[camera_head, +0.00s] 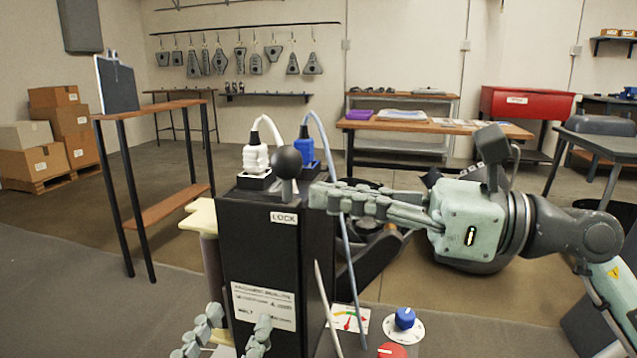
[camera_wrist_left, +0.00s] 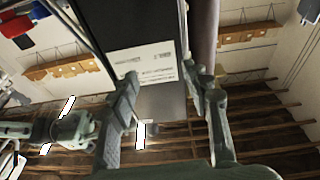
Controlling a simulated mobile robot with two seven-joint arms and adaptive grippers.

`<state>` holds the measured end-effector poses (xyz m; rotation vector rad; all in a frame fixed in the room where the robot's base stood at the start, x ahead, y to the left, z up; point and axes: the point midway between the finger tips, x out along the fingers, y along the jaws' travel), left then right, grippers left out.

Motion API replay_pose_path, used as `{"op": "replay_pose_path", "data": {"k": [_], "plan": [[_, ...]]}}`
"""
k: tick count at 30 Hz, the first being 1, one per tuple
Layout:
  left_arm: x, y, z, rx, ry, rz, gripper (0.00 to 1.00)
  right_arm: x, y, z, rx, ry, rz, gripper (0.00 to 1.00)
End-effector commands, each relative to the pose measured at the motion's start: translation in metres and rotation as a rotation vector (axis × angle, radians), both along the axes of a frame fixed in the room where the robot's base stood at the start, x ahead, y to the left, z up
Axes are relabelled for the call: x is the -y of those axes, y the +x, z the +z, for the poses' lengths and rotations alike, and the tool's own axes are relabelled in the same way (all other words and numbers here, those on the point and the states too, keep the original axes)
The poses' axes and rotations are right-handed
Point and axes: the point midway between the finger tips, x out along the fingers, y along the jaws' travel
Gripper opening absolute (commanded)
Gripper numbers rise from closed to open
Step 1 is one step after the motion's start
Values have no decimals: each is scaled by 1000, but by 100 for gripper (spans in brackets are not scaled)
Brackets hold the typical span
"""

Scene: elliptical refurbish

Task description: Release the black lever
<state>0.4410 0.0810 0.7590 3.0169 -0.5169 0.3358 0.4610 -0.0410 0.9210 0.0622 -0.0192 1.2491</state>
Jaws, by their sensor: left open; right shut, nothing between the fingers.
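The black lever (camera_head: 287,162) has a round ball knob and stands at the top of a black box (camera_head: 245,240) marked LOCK. My right gripper (camera_head: 314,194) is shut and empty. It comes in from the right, with its fingertips beside and slightly below the knob in the picture; I cannot tell whether they touch the lever. My left gripper (camera_head: 234,322) is open low in front of the box. In the left wrist view its fingers (camera_wrist_left: 172,95) are apart with the black box (camera_wrist_left: 140,40) and its white label beyond them. The lever is not seen there.
A white plug (camera_head: 256,157) and a blue plug (camera_head: 305,150) with cables stand on top behind the lever. A blue knob (camera_head: 404,318), a red button (camera_head: 392,350) and a gauge (camera_head: 349,318) lie low right. A narrow wooden-topped stand (camera_head: 150,108) is at left.

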Motion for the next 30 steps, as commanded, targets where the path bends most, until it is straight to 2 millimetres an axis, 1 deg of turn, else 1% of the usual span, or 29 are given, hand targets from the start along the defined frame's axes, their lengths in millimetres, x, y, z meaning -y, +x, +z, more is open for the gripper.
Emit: {"op": "replay_pose_path", "data": {"k": [3, 6, 18, 20, 23, 25, 27, 30], "plan": [[-4, 4, -12, -55, 30, 10, 48, -12, 4, 2, 0, 2, 0, 0], [-6, 5, -19, -82, 43, 15, 48, -17, 6, 1, 1, 2, -1, 0], [-7, 6, -21, -94, 49, 17, 48, -18, 7, 1, -1, 1, -1, 0], [-8, 7, -25, -114, 60, 21, 48, -18, 7, 4, -1, 1, -1, 0], [-16, 10, -44, -199, 102, 37, 48, -18, 7, 11, 0, 1, -1, 0], [-24, 11, -60, -276, 139, 54, 48, -18, 7, 17, 0, 1, -2, 0], [-33, 10, -77, -353, 175, 69, 48, -18, 7, 22, 0, 1, -2, 0], [-45, 8, -98, -448, 216, 90, 48, -18, 7, 27, 0, 1, -2, 0]]}}
